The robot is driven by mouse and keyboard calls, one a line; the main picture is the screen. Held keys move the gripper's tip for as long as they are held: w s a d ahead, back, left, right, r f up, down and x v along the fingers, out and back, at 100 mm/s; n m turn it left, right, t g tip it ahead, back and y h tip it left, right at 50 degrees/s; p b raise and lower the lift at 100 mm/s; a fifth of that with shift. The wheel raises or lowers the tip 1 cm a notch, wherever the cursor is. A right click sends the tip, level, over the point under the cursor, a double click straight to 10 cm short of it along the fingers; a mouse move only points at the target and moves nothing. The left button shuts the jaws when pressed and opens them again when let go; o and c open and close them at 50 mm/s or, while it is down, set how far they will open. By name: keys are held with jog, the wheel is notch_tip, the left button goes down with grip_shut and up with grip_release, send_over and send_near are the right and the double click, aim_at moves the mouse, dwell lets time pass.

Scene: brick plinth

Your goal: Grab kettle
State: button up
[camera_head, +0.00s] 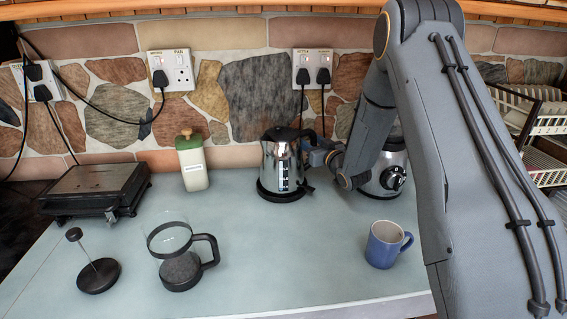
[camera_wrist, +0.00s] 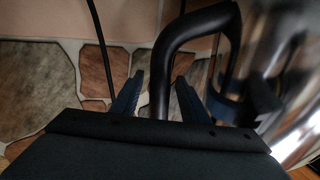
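The kettle (camera_head: 279,160) is shiny metal with a black lid and base, and it stands upright at the back of the counter. Its black handle (camera_wrist: 162,75) faces right, towards my arm. My gripper (camera_head: 318,152) is at the handle's side of the kettle. In the wrist view my gripper (camera_wrist: 159,92) has its two dark fingers apart, one on each side of the handle's vertical part. A narrow gap shows between handle and fingers. The kettle body also fills the right edge of the wrist view (camera_wrist: 298,95). The lower handle is hidden behind my gripper.
A metal appliance with a dial (camera_head: 385,178) stands close right of the kettle, partly behind my arm. A blue mug (camera_head: 384,245) is in front. A white canister (camera_head: 193,165), glass jug (camera_head: 180,265), plunger (camera_head: 98,275) and black grill (camera_head: 95,188) are left. Cables hang behind.

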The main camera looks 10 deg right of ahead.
grip_shut()
dwell(1.2)
jog(key=shift+r, duration=0.2)
